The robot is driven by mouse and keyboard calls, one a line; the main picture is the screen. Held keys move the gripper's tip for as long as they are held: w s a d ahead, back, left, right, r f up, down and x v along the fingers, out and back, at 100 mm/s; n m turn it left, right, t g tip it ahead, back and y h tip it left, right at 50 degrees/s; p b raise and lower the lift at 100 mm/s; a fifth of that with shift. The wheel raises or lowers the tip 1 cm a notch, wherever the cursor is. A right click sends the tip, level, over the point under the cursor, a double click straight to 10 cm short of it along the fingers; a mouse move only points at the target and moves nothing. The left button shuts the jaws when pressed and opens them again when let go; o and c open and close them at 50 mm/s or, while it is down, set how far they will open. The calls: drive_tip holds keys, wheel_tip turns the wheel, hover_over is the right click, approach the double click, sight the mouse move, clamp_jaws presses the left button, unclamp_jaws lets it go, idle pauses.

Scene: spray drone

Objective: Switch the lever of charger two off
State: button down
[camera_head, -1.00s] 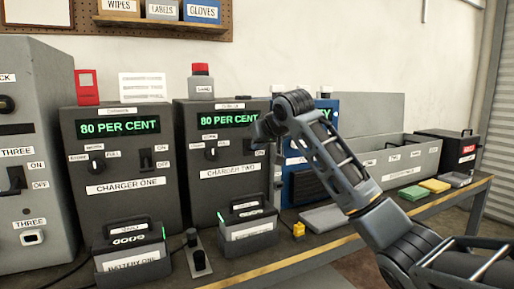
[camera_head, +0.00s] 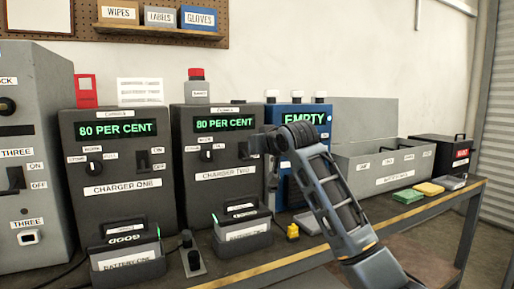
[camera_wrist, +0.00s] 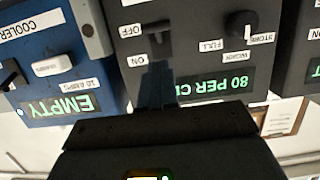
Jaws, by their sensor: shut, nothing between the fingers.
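Charger two (camera_head: 181,190) is a dark grey box with a green "80 PER CENT" display, left of my gripper in the head view. Its lever (camera_wrist: 156,30) shows upside down in the wrist view, beside the OFF and ON labels. The lever's handle appears nearer the OFF label, but its exact setting is hard to tell. My gripper (camera_wrist: 158,70) is shut and empty, with its fingertips close to the panel by the ON label. Contact with the lever cannot be told. In the head view my gripper (camera_head: 256,146) partly covers the panel's right side.
Charger one (camera_head: 75,195) stands to the left, and a blue "EMPTY" unit (camera_head: 318,116) to the right. A battery (camera_head: 243,232) sits in front of charger two. A grey bin (camera_head: 390,181) and coloured pads (camera_head: 428,188) lie further right on the bench.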

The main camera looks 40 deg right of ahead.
drive_tip(key=v, duration=1)
drive_tip(key=shift+s+f, duration=0.2)
drive_tip(key=shift+s, duration=0.15)
drive_tip(key=shift+a, duration=0.1)
drive_tip(key=s+a+f+y+p, duration=0.2)
drive_tip(key=s+a+f, duration=0.2)
drive_tip(key=a+f, duration=0.8)
drive_tip(key=s+a+f+p, duration=0.1)
drive_tip(key=s+a+f, duration=0.6)
drive_tip(key=s+f, duration=0.35)
drive_tip(key=s+a+f+p, duration=0.1)
drive_tip(key=s+a+f, duration=0.15)
drive_tip(key=s, duration=0.65)
drive_tip(key=s+a+f+p, duration=0.1)
drive_tip(key=s+a+f, duration=0.15)
drive_tip(key=s, duration=0.55)
drive_tip(key=s+a+r+n+y+p, duration=0.1)
drive_tip(key=s+r, duration=0.5)
drive_tip(key=s, duration=0.9)
drive_tip(key=shift+s+r+n+y, duration=0.2)
drive_tip(key=shift+n+y, duration=0.4)
drive_tip(key=shift+n, duration=0.5)
